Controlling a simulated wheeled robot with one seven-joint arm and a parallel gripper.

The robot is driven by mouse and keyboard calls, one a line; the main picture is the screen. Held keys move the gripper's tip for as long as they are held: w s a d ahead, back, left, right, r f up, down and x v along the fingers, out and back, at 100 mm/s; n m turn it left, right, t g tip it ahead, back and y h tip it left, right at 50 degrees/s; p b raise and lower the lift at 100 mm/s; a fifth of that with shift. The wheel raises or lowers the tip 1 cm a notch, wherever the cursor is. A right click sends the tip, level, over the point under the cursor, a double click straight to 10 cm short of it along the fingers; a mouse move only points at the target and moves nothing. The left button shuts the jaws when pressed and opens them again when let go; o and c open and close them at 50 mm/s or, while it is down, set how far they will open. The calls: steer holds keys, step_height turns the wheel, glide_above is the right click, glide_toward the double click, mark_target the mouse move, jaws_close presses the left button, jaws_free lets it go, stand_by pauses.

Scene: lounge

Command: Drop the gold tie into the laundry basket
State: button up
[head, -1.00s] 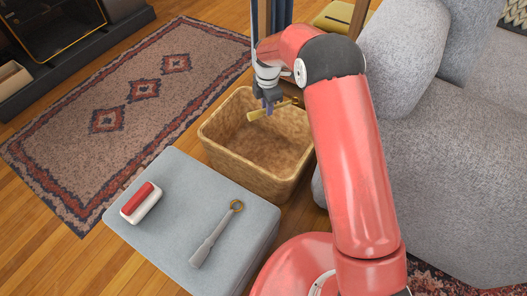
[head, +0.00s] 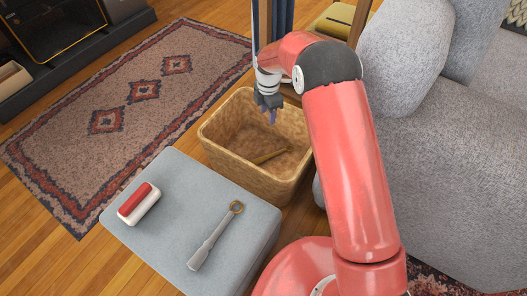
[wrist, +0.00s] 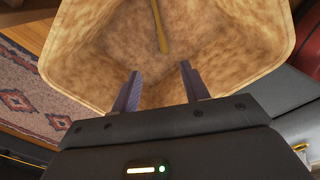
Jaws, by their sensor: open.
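The gold tie (head: 268,156) lies inside the laundry basket, on its floor toward the near right wall. The laundry basket (head: 232,160) is tan and open-topped, standing on the wooden floor. In the wrist view the tie (wrist: 160,28) shows as a narrow gold strip inside the basket (wrist: 85,62), beyond the fingertips and apart from them. My gripper (head: 270,114) is above the basket, pointing down. In the wrist view its two fingers (wrist: 160,82) are spread apart with nothing between them.
A grey ottoman (head: 170,205) in front of the basket holds a red and white block-like item (head: 139,204) and a grey-handled tool with a gold ring (head: 216,236). A grey sofa (head: 440,160) stands at the right. A patterned rug (head: 90,150) lies at the left.

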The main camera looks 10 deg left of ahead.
step_height(320, 180, up, 8)
steer(key=p, duration=0.1)
steer(key=shift+f, duration=0.15)
stand_by(0.5)
